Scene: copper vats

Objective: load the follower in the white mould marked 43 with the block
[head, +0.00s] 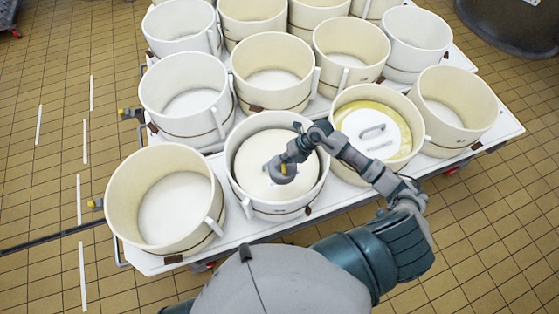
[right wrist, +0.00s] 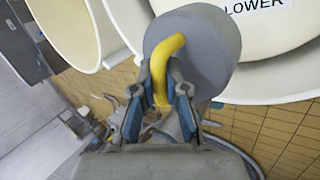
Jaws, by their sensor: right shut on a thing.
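A white mould (head: 240,190) stands at the front middle of the platform, with a cream follower disc (head: 262,148) inside it. The number 43 is not readable on any mould. My right gripper (head: 288,160) is over this disc. In the right wrist view the gripper (right wrist: 165,98) is shut on the yellow handle (right wrist: 158,72) of a grey round block (right wrist: 210,48). Part of a label reading "LOWER" (right wrist: 258,7) shows on the pale surface behind it. I cannot tell whether the block touches the disc. My left gripper is out of view.
Several other moulds crowd the white platform (head: 150,262), including an empty one (head: 120,195) at front left. The mould to the right (head: 345,98) holds yellowish contents and a white disc with a handle (head: 372,130). Open tiled floor (head: 50,130) lies at left.

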